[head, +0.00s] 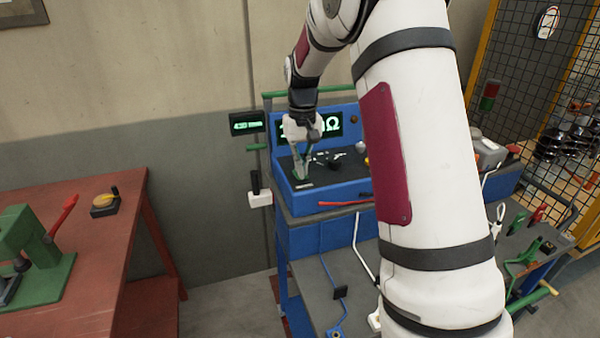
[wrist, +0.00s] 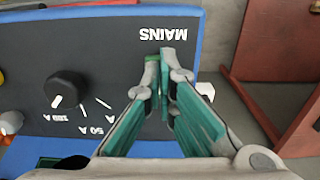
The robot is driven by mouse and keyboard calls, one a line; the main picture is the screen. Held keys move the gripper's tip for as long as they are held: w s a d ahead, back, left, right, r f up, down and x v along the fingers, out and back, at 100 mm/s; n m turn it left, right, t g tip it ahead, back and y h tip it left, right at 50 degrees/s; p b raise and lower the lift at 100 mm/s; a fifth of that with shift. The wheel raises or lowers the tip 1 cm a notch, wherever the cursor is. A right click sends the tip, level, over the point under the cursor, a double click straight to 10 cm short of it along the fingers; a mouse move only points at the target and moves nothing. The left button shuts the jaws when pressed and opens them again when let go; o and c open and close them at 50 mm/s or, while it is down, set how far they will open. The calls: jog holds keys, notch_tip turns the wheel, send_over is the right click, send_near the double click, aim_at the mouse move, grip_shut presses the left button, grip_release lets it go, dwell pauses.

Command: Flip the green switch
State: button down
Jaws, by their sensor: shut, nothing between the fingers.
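The blue instrument box (head: 310,197) with a dark sloped panel stands on the blue cart. In the wrist view its panel (wrist: 105,60) carries an upside-down MAINS label. A small bit of bright green, which looks like the green switch (wrist: 152,57), shows beside that label at my fingertips. The fingers hide most of it, so I cannot tell its position or whether they touch it. My gripper (wrist: 160,82) has its teal-padded fingers shut, with nothing held. In the head view my gripper (head: 301,168) points down at the left part of the panel.
A black rotary knob (wrist: 66,88) stands left of my fingers in the wrist view. A lit display (head: 325,126) rises behind the panel. A red table (head: 100,225) stands at the left. A mesh fence (head: 530,80) is at the right.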

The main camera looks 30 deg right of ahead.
jog(key=shift+f, duration=0.35)
jog(key=shift+r, duration=0.1)
jog(key=shift+r+p, duration=0.75)
jog(key=shift+r, duration=2.7)
